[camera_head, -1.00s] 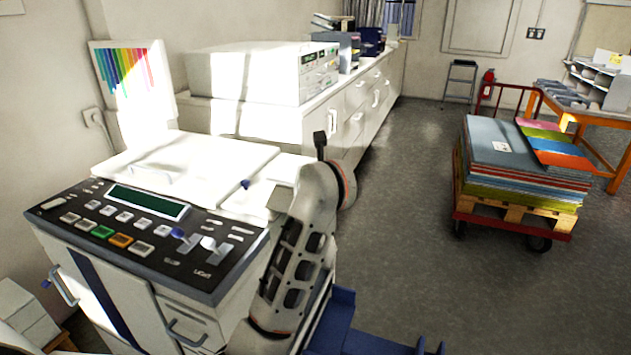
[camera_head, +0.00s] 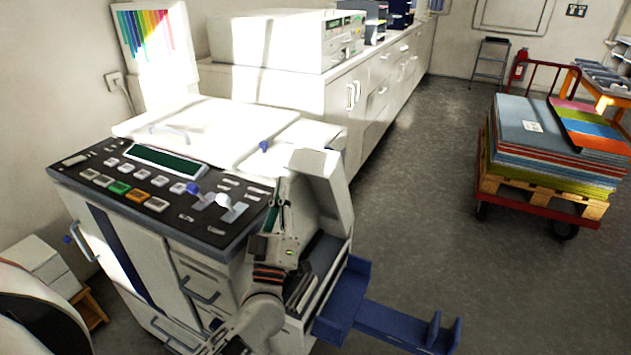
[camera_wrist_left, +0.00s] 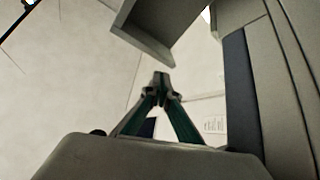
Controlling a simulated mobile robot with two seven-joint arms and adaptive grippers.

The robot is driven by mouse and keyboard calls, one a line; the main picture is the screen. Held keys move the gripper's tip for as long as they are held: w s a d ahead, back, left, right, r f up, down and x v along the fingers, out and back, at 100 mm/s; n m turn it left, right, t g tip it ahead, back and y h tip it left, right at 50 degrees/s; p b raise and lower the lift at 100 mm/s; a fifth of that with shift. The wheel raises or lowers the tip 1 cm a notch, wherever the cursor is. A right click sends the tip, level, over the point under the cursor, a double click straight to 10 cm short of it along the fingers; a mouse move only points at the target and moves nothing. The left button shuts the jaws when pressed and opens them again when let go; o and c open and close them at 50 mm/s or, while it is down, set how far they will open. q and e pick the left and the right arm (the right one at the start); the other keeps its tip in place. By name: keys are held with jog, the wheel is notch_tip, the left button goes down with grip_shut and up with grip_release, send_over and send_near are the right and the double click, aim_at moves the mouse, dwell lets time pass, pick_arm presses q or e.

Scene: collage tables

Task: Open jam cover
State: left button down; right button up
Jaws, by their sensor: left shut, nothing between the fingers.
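The white printing machine (camera_head: 135,270) stands at the left with a dark control panel. At its right end, a pale cover panel (camera_head: 325,185) stands out at a tilt from the body, with a dark opening (camera_head: 318,255) showing below it. I take this panel to be the jam cover. My left gripper (camera_head: 281,188) is shut and empty, pointing up just left of the panel by the control panel's right end. I cannot tell whether it touches the panel. In the left wrist view the closed fingertips (camera_wrist_left: 161,82) meet below a grey edge.
A blue tray (camera_head: 395,322) juts out low to the right of the machine. A pallet cart with stacked coloured sheets (camera_head: 550,145) stands at the right. Long white cabinets (camera_head: 375,95) line the wall behind. The grey floor between them is clear.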

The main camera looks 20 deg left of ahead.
aim_at(325, 158)
pick_arm(q)
jog(key=s+d+f+m+h, duration=0.2)
jog(key=d+f+m+h, duration=0.2)
jog(key=f+m+h, duration=0.5)
jog(key=w+r, duration=0.3)
jog(key=w, duration=0.3)
jog(key=w+r+m+y, duration=0.1)
jog(key=w+r, duration=0.3)
jog(key=w, duration=0.2)
jog(key=shift+w+r+m+p, duration=0.15)
jog(key=shift+m+p, duration=0.15)
pick_arm(e)
jog(key=shift+a, duration=0.1)
pick_arm(q)
jog(key=x, duration=0.2)
jog(key=p+x, duration=0.1)
jog(key=x, duration=0.1)
jog(key=shift+w+r, duration=0.1)
jog(key=shift+r, duration=0.35)
jog(key=w+r, duration=0.1)
jog(key=w, duration=0.5)
jog(key=shift+d+r, duration=0.15)
jog(key=shift+r, duration=0.15)
pick_arm(e)
jog(key=shift+w+r, duration=0.25)
jog(key=shift+r, duration=0.6)
pick_arm(q)
jog(key=shift+s+f, duration=0.1)
pick_arm(e)
jog(key=shift+s, duration=0.1)
